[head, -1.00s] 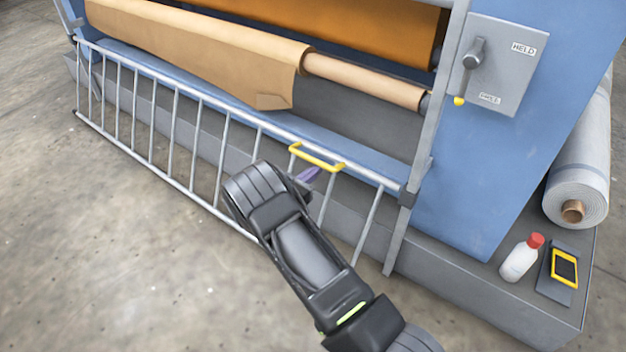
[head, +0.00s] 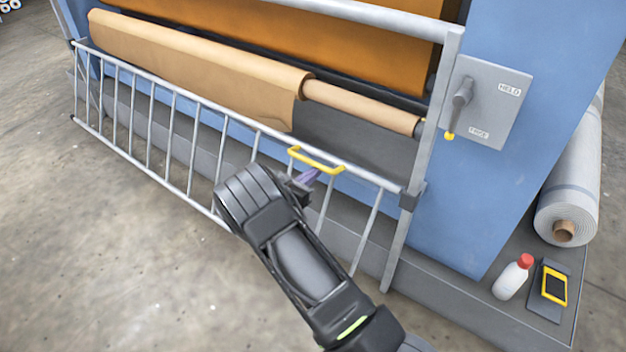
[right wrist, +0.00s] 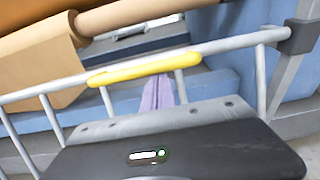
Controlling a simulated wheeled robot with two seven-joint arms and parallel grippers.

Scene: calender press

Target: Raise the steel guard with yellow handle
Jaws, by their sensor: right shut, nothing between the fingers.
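The steel guard (head: 174,108) is a grey ladder-like rail with upright bars, running across the front of the blue press. Its yellow handle (head: 316,160) is fixed on the top bar near the right end. It also shows in the right wrist view (right wrist: 145,72). My right gripper (head: 309,177) is shut and empty, its purple-grey fingers just under the handle. In the right wrist view, the fingers (right wrist: 157,95) reach up to the handle's underside. I cannot tell whether they touch it. My left gripper is not in view.
A grey post (head: 428,140) stands at the guard's right end. A grey lever box (head: 485,102) is on the press side. A white bottle with a red cap (head: 512,280) and a yellow-framed device (head: 553,285) sit at lower right. Open floor (head: 110,240) lies in front.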

